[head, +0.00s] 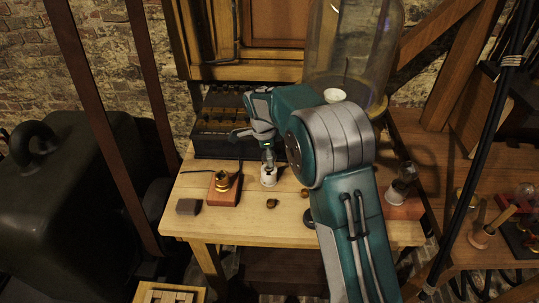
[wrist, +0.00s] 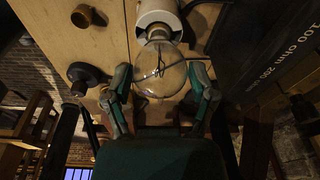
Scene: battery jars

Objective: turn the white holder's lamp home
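The white holder (head: 268,179) stands upright on the wooden table. A clear glass lamp (head: 267,158) sits in its top. In the wrist view the white holder (wrist: 157,14) is at the top centre and the round lamp (wrist: 160,70) hangs in front of it, a thin filament showing inside. My gripper (wrist: 160,78) has one finger on each side of the lamp's bulb, very close to the glass. Whether the pads touch it is not clear. In the head view my gripper (head: 263,137) is directly above the lamp, partly hidden by my wrist. The lamp's thread is hidden.
Left of the white holder is a red-brown block with a brass socket (head: 222,181); a small grey block (head: 188,207) lies nearby. Small brass knobs (head: 271,203) lie in front. A dark battery case (head: 222,125) and a glass bell jar (head: 355,50) stand behind. Another lamp (head: 405,175) stands right.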

